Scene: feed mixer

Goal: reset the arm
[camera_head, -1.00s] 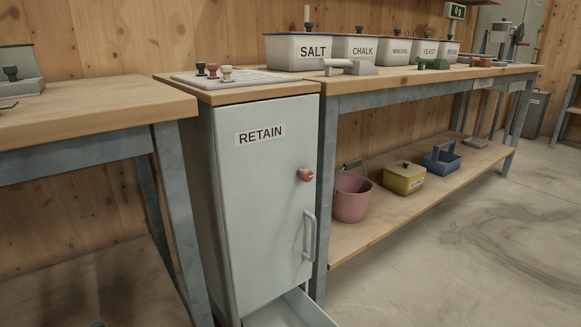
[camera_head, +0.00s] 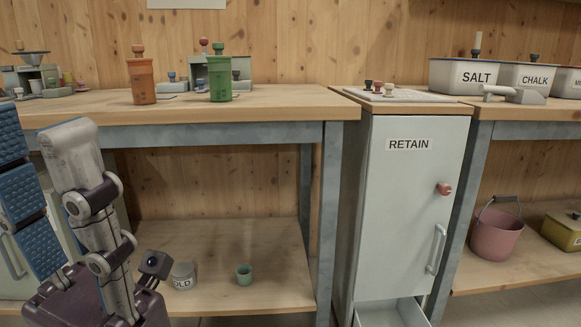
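My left gripper (camera_head: 38,138) stands upright and close to the camera in the lower left, cut by the picture's edge. A grey jointed finger and blue ridged pads show above its dark purple body. I see no object held there, but its opening is unclear. It overlaps the left workbench (camera_head: 240,108) in the picture. My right gripper is not in view.
An orange container (camera_head: 141,82) and a green container (camera_head: 219,80) stand on the left bench. A RETAIN cabinet (camera_head: 405,210) stands to its right, with its bottom drawer (camera_head: 390,313) pulled out. A small green cup (camera_head: 244,274) sits on the lower shelf.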

